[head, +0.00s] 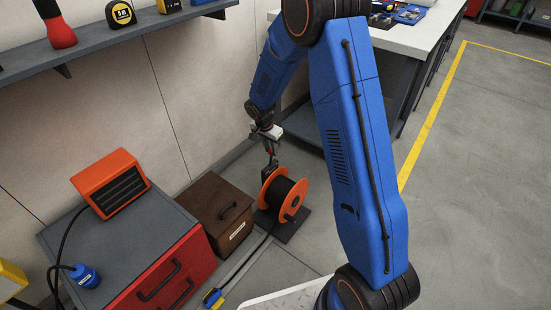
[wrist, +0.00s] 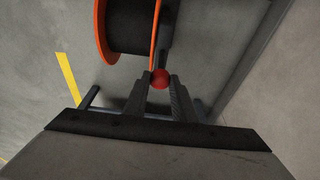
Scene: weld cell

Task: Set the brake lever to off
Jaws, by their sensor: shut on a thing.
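An orange cable reel (head: 284,195) with dark cable wound on it stands on a dark base plate on the floor, beside a brown box. In the wrist view its drum (wrist: 130,30) is at the top, cut off by the edge. The brake lever's red knob (wrist: 160,79) sits between the fingertips of my gripper (wrist: 160,84), right by the reel's orange flange. The jaws are shut on the knob. In the head view my gripper (head: 270,148) is just above the reel, reaching down from above. The lever's shaft and its off mark cannot be made out.
A red-fronted drawer cabinet (head: 160,285) carries an orange heater (head: 111,184). A white-topped workbench (head: 415,40) is behind my arm. The wall is close behind; open floor lies to the right.

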